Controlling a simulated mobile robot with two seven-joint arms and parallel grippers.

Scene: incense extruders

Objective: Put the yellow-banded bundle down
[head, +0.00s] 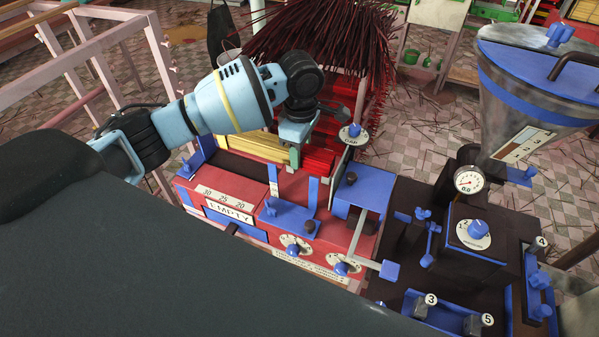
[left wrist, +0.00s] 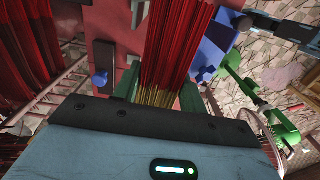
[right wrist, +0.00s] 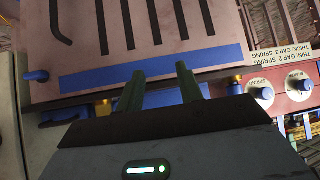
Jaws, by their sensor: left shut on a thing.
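My left gripper (head: 297,152) is over the red machine in the head view, fingers pointing down. In the left wrist view its green fingers stand either side of a bundle of thin red sticks (left wrist: 178,50), with yellow showing at the near end (left wrist: 165,97). It is shut on this bundle. Whether the yellow is a band cannot be told. In the head view the held bundle cannot be told from the red sticks beside the fingers. My right gripper (right wrist: 160,88) shows in the right wrist view, green fingers apart with nothing between them, near a slotted panel (right wrist: 150,30).
The red machine (head: 240,200) has a tray with yellow sticks (head: 257,147) left of the gripper, and blue brackets (head: 290,217) and dials in front. A large heap of dark red sticks (head: 325,40) rises behind. A metal hopper (head: 525,100) stands at right.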

